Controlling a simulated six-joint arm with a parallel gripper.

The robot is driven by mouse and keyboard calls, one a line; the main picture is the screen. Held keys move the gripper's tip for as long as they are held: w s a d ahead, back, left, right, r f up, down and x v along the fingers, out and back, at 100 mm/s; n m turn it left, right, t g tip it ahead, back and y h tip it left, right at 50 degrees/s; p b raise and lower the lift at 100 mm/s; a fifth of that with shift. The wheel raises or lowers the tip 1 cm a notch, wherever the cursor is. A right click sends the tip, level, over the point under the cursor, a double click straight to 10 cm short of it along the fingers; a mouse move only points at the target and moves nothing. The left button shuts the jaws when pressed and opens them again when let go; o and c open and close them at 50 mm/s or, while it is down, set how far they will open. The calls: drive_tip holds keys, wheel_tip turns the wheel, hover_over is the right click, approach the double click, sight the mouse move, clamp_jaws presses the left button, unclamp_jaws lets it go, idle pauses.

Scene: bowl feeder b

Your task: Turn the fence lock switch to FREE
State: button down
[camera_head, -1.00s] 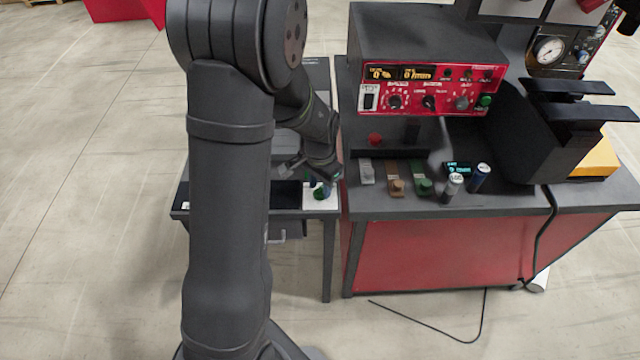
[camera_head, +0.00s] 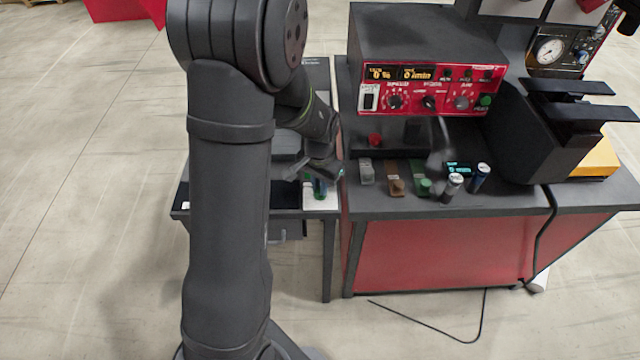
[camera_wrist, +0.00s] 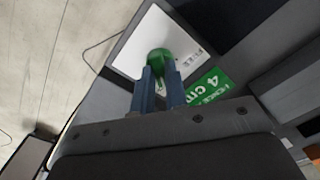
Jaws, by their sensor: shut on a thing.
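The fence lock switch is a green knob (camera_wrist: 159,60) on a white plate (camera_wrist: 140,45) in the wrist view. My gripper (camera_wrist: 158,82) has its two blue fingers shut on the knob. Lettering that seems to read FREE stands on the plate to the right of the knob. My fingers hide part of the knob, and I cannot tell exactly which mark it points to. In the head view my gripper (camera_head: 317,179) is over the small side table, with a bit of the green knob showing below it.
A green label reading 4 cm (camera_wrist: 208,88) lies just right of my fingers. In the head view, the red control panel (camera_head: 430,90) and several small blocks and cylinders, one a green-topped block (camera_head: 424,187), stand on the bench to the right.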

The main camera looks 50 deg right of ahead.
drive_tip(key=n, duration=1.2)
drive_tip(key=shift+n, duration=1.9)
drive_tip(key=c, duration=1.4)
unclamp_jaws()
drive_tip(key=shift+c, duration=0.2)
